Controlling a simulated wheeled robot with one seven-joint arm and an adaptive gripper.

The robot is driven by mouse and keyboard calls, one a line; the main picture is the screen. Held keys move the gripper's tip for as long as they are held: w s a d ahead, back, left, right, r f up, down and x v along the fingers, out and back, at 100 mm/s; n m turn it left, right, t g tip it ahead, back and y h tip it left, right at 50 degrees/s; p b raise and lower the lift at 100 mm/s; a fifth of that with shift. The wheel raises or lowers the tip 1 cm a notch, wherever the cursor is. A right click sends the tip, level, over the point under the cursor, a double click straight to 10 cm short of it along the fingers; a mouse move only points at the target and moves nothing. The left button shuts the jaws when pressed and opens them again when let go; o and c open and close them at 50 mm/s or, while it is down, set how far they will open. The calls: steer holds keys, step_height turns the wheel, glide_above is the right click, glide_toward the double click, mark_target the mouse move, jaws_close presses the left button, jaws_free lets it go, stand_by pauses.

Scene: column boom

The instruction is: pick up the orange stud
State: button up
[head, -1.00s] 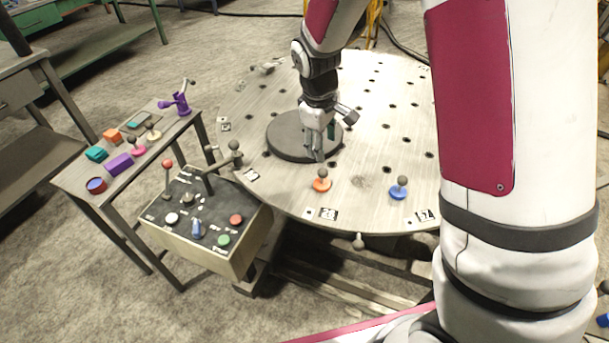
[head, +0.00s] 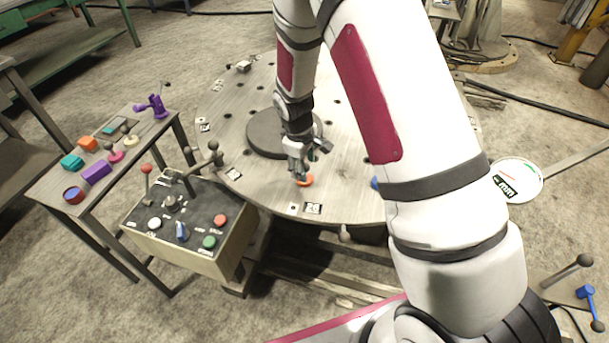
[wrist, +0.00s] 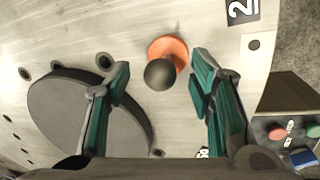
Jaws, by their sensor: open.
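The orange stud (wrist: 168,50) has a flat orange base and a dark round knob on top. It stands on the round table (head: 262,189) near its front edge. In the head view the orange stud (head: 305,182) is partly hidden by my gripper (head: 301,174). In the wrist view my gripper (wrist: 160,82) is open with green-padded fingers. The knob sits between the fingertips, a little nearer the right one, with nothing gripped. I cannot tell the exact height of the fingers above the base.
A dark disc (head: 262,135) lies on the table beside my gripper. A blue stud (head: 375,183) is mostly hidden behind my arm. A control box (head: 178,222) with levers and buttons stands left of the table. A side bench (head: 62,201) holds several coloured objects.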

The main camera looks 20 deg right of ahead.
step_height(320, 180, down, 2)
steer(key=shift+w+d, duration=0.1)
steer(key=shift+w, duration=0.05)
jaws_close()
steer(key=shift+r, duration=0.1)
steer(key=shift+r, duration=0.55)
step_height(320, 180, up, 2)
steer(key=shift+r, duration=0.15)
steer(key=s+a, duration=0.2)
steer(key=s, duration=0.5)
steer(key=s+a+r, duration=0.1)
steer(key=s+a, duration=0.1)
steer(key=s, duration=0.6)
steer(key=shift+s+r, duration=0.25)
steer(key=shift+s, duration=0.05)
